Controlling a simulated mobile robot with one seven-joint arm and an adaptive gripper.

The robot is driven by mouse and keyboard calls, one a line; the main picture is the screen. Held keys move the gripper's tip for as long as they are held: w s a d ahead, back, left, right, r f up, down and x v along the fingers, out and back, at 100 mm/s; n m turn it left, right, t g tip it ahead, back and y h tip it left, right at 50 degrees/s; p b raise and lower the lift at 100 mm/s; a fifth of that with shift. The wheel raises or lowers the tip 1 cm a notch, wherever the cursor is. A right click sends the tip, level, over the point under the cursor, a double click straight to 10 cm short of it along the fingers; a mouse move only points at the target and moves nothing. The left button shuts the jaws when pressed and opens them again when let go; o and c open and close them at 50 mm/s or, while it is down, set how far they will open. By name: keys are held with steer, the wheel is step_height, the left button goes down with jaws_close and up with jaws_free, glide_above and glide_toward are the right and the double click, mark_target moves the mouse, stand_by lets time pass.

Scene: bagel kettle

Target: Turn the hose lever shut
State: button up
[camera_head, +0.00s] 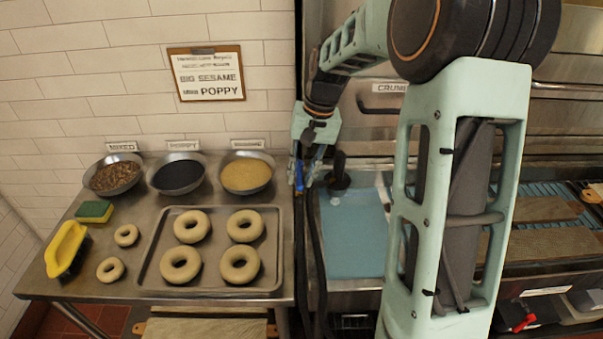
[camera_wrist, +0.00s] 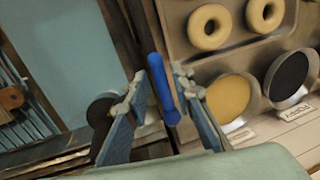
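The blue hose lever (camera_wrist: 161,82) lies between the two fingers of my gripper (camera_wrist: 158,86) in the wrist view, closer to the right finger. A gap shows on its left side, and the fingers are open. In the head view the lever (camera_head: 299,176) is a small blue strip at my gripper (camera_head: 308,178), partly hidden by it. Dark hoses (camera_head: 316,250) hang below, between the steel table and the blue-water basin. I cannot tell whether the right finger touches the lever.
The basin (camera_head: 350,235) lies right of the hoses, with a dark round-headed object (camera_head: 339,178) close to my gripper.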

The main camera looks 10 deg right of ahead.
jaws_close()
steer(key=w+a+m+t+h+p, duration=0.1)
steer(key=w+a+m, duration=0.4)
steer(key=m, duration=1.3)
steer(key=shift+w+a+t+h+p, duration=0.3)
steer(key=shift+w+t+h+p, duration=0.15)
steer(key=shift+w+h, duration=0.5)
steer(key=shift+w+r, duration=0.1)
steer(key=shift+w, duration=0.1)
steer(key=shift+o, duration=1.7)
jaws_free()
